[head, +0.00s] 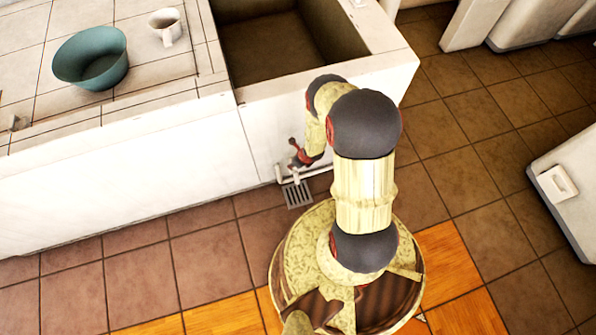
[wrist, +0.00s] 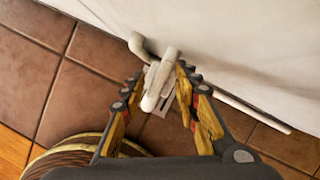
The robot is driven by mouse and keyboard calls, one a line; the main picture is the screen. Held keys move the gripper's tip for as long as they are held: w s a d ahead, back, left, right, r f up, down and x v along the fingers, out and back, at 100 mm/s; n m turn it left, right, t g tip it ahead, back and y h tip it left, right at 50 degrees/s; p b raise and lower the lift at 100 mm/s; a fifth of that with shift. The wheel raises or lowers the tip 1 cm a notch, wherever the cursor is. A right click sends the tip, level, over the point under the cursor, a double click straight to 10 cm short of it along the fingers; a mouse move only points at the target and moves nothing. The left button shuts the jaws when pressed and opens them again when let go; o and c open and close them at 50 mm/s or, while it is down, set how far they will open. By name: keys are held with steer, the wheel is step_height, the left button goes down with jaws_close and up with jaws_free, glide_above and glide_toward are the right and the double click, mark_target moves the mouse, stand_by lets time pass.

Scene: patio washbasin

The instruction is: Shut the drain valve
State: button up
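The drain valve (wrist: 157,88) is a pale pipe fitting with a lever-like piece, low on the white basin wall, in the wrist view. Its pale pipe (head: 281,174) shows in the head view just above the floor drain. My gripper (wrist: 160,82) is open, with one finger on each side of the valve's pale lever. I cannot tell whether either finger touches it. In the head view my gripper (head: 300,155) is small beside the wall, and my arm hides part of the valve area.
The white basin (head: 240,125) rises directly behind the valve. A floor grate (head: 297,194) lies below it. A white cabinet (head: 570,190) stands at right; tiled floor lies between.

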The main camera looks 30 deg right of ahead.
steer(key=n+y, duration=0.1)
steer(key=n, duration=0.2)
steer(key=n+g+y+p, duration=0.1)
steer(key=n, duration=0.1)
steer(key=shift+d+n, duration=0.2)
steer(key=shift+n, duration=0.2)
steer(key=n+g, duration=0.1)
steer(key=n, duration=0.2)
steer(key=n+g+y+p, duration=0.1)
steer(key=n, duration=0.2)
steer(key=shift+w, duration=0.15)
steer(key=w+p+v, duration=0.1)
steer(key=p+v, duration=0.3)
steer(key=v, duration=0.4)
steer(key=s+a+r+n+g+y, duration=0.2)
steer(key=s+a+n, duration=0.1)
steer(key=s+a, duration=0.3)
steer(key=shift+s+a+r+b, duration=0.2)
steer(key=shift+s+a+b, duration=0.2)
steer(key=shift+s, duration=0.95)
steer(key=shift+d, duration=0.15)
